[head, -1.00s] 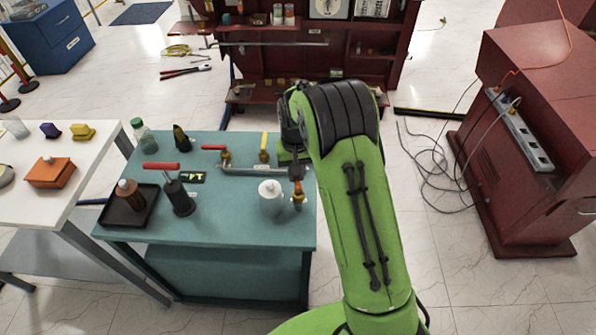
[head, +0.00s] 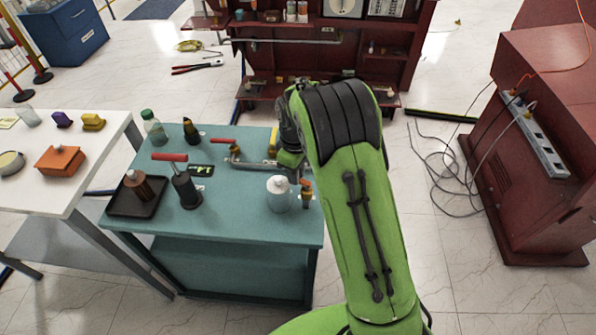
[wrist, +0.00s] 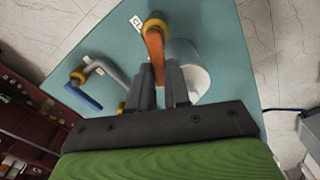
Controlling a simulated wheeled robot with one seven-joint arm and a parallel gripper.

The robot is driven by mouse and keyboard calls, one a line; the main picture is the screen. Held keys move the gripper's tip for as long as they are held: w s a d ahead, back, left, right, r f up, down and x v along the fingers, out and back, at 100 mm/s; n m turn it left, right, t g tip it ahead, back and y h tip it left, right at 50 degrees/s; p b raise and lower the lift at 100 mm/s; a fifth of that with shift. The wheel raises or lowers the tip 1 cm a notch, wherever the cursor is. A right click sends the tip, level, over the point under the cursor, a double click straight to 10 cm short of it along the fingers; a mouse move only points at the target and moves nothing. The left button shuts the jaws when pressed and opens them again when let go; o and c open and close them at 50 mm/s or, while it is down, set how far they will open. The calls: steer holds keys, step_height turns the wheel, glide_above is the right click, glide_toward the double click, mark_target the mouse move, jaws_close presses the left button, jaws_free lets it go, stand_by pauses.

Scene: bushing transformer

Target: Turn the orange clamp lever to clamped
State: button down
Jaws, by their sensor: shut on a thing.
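The orange clamp lever (head: 305,183) sits on a brass-coloured fitting near the right edge of the teal table (head: 240,230). In the wrist view the orange lever (wrist: 154,46) runs from its brass pivot down between the two dark fingers of my gripper (wrist: 160,76). The fingers are closed around its near end. In the head view my gripper (head: 291,157) is just behind the lever, and its fingertips are mostly hidden. The "clamped" mark cannot be read.
A white lidded jar (head: 279,194) stands close beside the lever. A black tray with a brown bottle (head: 138,186) and a red-topped dark tool (head: 184,186) stand farther left.

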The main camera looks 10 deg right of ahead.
steer(key=n, duration=0.3)
steer(key=s+n+b, duration=0.1)
steer(key=shift+a+n, duration=0.3)
steer(key=shift+a, duration=0.05)
steer(key=shift+s+r, duration=0.1)
stand_by(0.3)
steer(key=c, duration=1.1)
jaws_free()
step_height(320, 180, up, 16)
steer(key=p, duration=0.2)
steer(key=shift+p, duration=0.3)
